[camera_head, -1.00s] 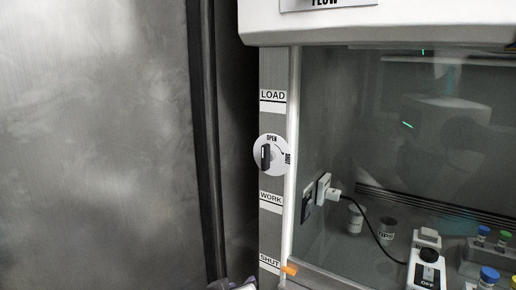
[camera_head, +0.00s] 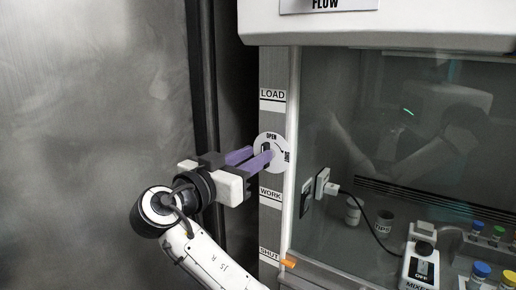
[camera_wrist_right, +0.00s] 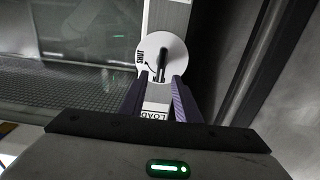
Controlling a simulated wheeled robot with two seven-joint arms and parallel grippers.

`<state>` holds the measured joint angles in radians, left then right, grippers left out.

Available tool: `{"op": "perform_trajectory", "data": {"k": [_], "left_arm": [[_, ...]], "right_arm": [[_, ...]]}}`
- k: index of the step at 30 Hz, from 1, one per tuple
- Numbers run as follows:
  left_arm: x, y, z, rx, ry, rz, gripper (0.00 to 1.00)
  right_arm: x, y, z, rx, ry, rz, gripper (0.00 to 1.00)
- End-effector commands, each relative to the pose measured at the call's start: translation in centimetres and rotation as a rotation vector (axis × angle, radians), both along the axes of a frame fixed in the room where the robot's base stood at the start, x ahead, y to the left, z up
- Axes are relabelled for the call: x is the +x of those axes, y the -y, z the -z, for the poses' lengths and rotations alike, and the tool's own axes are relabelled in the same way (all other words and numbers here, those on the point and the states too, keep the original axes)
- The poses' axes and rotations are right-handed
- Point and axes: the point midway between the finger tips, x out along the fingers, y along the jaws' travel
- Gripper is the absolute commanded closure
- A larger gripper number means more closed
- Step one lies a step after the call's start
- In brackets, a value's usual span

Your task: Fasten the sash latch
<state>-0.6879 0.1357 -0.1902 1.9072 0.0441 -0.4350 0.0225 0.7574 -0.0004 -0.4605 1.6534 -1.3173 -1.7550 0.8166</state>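The sash latch (camera_head: 276,141) is a white disc on the grey post left of the hood glass. It is marked OPEN at the top and SHUT at the right, with a curved arrow between. Its black handle (camera_wrist_right: 164,62) stands upright in the head view, towards OPEN. My right gripper (camera_head: 260,157) has its purple fingers stretched to the disc. In the right wrist view the fingers (camera_wrist_right: 160,80) are apart, with the handle ahead of the gap between their tips. I cannot tell whether they touch it. My left gripper is out of view.
The post carries LOAD (camera_head: 273,95), WORK and SHUT labels. An orange marker (camera_head: 289,263) sits beside SHUT. Behind the glass are a plug (camera_head: 323,183), a cord, cups, a mixer (camera_head: 422,270) and capped tubes. A grey metal panel (camera_head: 90,140) stands at left.

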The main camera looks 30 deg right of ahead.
Motion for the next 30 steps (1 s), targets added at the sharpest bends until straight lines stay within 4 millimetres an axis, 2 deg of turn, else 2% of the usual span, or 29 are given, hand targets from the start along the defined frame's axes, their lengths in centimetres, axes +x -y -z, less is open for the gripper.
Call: {"op": "perform_trajectory", "data": {"k": [3,6,15,21,30], "left_arm": [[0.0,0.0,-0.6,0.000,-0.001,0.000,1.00],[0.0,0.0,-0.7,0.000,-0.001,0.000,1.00],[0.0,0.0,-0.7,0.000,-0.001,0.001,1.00],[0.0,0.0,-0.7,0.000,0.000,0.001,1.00],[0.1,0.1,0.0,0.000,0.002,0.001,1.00]], "right_arm": [[0.6,1.4,-0.1,-0.002,-0.002,0.002,0.70],[0.8,2.0,0.0,0.000,-0.003,0.000,0.70],[1.0,2.2,0.1,0.000,-0.002,-0.001,0.70],[0.9,2.2,0.1,0.000,-0.002,-0.001,1.00],[0.9,2.2,0.3,0.009,0.017,-0.002,1.00]]}}
